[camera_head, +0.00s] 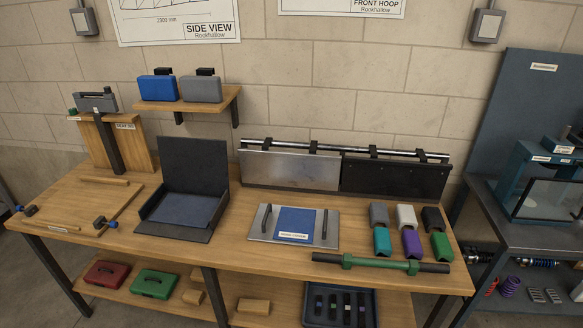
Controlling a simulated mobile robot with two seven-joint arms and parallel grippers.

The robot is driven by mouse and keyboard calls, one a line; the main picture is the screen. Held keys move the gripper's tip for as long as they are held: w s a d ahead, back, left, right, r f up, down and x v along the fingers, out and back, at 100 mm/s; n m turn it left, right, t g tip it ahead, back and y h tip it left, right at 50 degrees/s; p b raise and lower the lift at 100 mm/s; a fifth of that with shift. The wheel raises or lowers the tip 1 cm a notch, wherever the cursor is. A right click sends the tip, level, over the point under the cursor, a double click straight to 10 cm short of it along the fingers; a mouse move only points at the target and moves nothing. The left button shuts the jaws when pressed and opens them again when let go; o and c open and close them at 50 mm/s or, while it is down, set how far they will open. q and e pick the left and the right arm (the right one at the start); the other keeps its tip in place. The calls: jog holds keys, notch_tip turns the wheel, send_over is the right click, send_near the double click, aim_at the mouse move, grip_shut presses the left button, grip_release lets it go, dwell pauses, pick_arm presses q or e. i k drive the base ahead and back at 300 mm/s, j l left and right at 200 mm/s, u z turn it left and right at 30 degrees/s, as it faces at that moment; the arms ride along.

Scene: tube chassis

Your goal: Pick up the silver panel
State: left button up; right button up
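A plain silver panel (290,169) stands upright at the back of the wooden table, below a shiny horizontal tube (345,149) with black clamps. A black panel (396,176) stands directly to its right, below the same tube. A second silver plate (262,226) lies flat in front of them, with a blue square (296,222) with a small label and two dark upright handles (324,225) on it. Neither of my grippers is in view, and nothing touches the silver panel except the mounting parts along its top.
A dark open case (195,165) stands left of the panel. Several colored blocks (412,243) stand at right, behind a green-and-black bar (380,263) near the front edge. A small wall shelf (205,104) holds a blue and a grey case. Rods and clamps (118,208) lie at left.

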aim_at(311, 170)
jog(key=i, duration=1.15)
jog(key=l+z, duration=0.05)
jog(key=l, duration=0.05)
